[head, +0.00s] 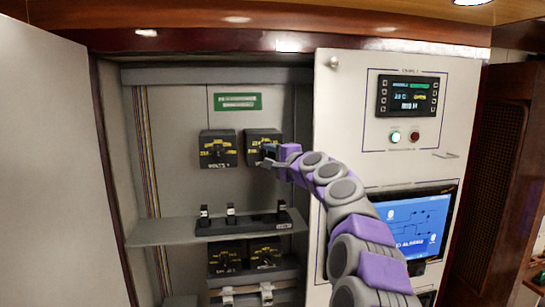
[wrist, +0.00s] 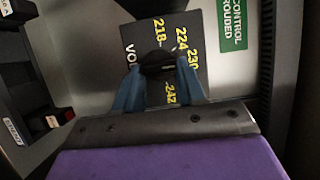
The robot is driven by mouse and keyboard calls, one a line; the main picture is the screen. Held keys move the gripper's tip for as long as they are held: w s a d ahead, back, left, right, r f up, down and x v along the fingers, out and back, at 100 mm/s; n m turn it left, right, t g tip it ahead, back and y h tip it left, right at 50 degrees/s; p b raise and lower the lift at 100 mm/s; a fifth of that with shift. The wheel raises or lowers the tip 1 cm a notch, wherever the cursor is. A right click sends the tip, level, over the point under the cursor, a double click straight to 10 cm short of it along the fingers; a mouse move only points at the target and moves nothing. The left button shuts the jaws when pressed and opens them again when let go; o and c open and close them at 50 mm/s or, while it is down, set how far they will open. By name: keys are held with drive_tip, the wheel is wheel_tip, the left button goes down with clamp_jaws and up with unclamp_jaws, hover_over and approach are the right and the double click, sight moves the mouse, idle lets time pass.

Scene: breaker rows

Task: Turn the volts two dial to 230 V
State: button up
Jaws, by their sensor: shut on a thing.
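The volts two dial (head: 263,140) is the right one of two black dial boxes with yellow markings on the cabinet's back wall. In the wrist view, its dark face (wrist: 140,35) appears turned sideways, with yellow numbers 218, 224, 230 and 242 around a black knob (wrist: 158,60). My gripper (head: 268,156) reaches the box from the right. In the wrist view, the blue fingers of my gripper (wrist: 158,70) are shut on the knob, one on each side. Where the knob points is hard to tell, as the fingers and shadow cover part of it.
The similar volts one dial (head: 217,152) is close on the left. A shelf with black switches (head: 240,222) lies below, with more dials (head: 245,256) under it. A green label (head: 238,101) is above. A panel with a screen (head: 412,228) stands at right, behind my arm.

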drive_tip(key=shift+a+f, duration=0.25)
drive_tip(key=shift+f, duration=0.2)
drive_tip(key=o, duration=0.9)
drive_tip(key=shift+s+r, duration=0.15)
drive_tip(key=shift+o, duration=0.7)
drive_tip(key=shift+a+r, duration=0.1)
drive_tip(key=shift+s+d+r+b, duration=0.1)
drive_tip(key=shift+s+d+b, duration=0.3)
drive_tip(key=shift+d, duration=0.2)
drive_tip(key=b+v, duration=0.3)
drive_tip(key=v, duration=1.2)
drive_tip(key=shift+s+d+b, duration=0.2)
drive_tip(key=shift+d+b, duration=0.05)
drive_tip(key=shift+b, duration=0.05)
